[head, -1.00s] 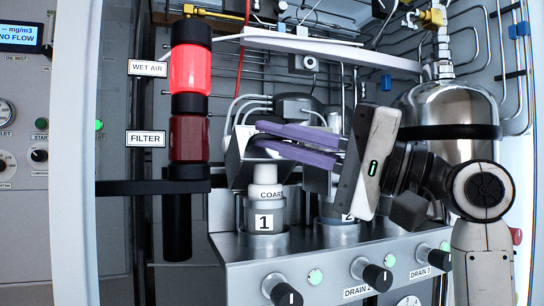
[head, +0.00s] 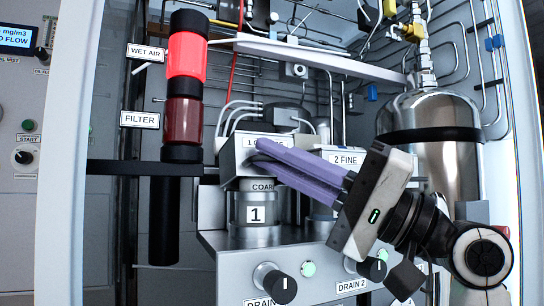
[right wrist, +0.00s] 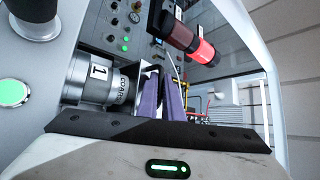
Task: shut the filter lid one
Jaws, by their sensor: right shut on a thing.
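Filter lid one (head: 240,155), a grey metal box-shaped cover, sits low over the coarse filter housing (head: 256,214) marked 1. A band with the partly hidden word COARSE shows between lid and housing. My right gripper (head: 262,153) has purple fingers shut on the lid's front right part, covering some of its label. In the right wrist view, the fingers (right wrist: 162,100) are beside the lid, with the housing (right wrist: 95,78) to their left. Whether the lid is fully seated cannot be told. My left gripper is not in view.
Lid two (head: 343,157), labelled 2 FINE, stands close to the right, partly behind my gripper. Drain knobs (head: 280,287) stick out below. A red-lit column (head: 185,110) is at left, and a steel tank (head: 430,120) at right.

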